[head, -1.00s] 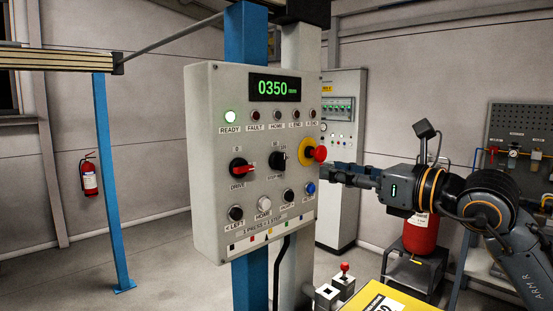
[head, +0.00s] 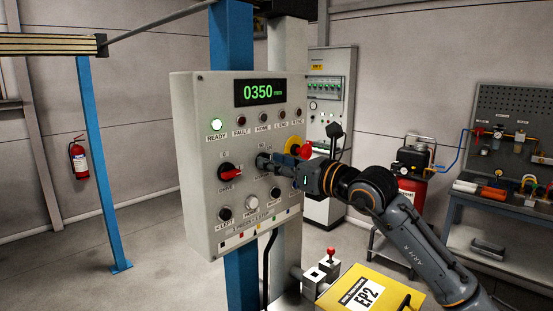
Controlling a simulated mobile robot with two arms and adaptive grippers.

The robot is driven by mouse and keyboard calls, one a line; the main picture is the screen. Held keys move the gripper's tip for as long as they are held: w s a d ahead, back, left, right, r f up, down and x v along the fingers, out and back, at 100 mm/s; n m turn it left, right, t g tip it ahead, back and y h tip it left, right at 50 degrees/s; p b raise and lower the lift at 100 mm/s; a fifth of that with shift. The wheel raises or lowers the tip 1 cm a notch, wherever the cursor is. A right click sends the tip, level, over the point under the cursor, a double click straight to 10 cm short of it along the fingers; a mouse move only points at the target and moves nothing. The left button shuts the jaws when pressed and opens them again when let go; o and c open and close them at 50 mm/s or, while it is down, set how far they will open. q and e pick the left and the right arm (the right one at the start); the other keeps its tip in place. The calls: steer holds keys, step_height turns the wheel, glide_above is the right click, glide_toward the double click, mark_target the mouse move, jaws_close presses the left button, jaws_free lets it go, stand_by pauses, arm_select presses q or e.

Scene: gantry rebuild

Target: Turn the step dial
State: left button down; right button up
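The grey control panel (head: 190,130) hangs on the posts, its display (head: 260,91) reading 0350 in green. The black step dial (head: 261,159) is in the panel's middle row, between the red-and-black drive dial (head: 231,172) and the red emergency stop button (head: 304,151). My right gripper (head: 271,163) reaches in from the right, in front of the panel, with its fingertips at the step dial. The fingers hide much of the dial and its marks. I cannot tell whether they touch or grip it. My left gripper is not in view.
The emergency stop button is close beside my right gripper's fingers. Push buttons (head: 225,214) line the panel below. A yellow EP2 box (head: 350,280) and a small red-knobbed lever (head: 331,254) stand below my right arm. A workbench (head: 490,210) is at the right.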

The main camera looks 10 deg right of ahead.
jaws_close()
steer(key=shift+f, duration=0.1)
steer(key=shift+w+d+f+m+b, duration=0.1)
steer(key=shift+m+b, duration=1.05)
steer(key=shift+m, duration=1.85)
steer(key=shift+w+d+f+m+b, duration=0.1)
steer(key=shift+m+b, duration=1.1)
steer(key=shift+m, duration=1.8)
steer(key=shift+d+m+b, duration=0.1)
steer(key=shift+m+b, duration=1.05)
steer(key=shift+m, duration=1.85)
jaws_free()
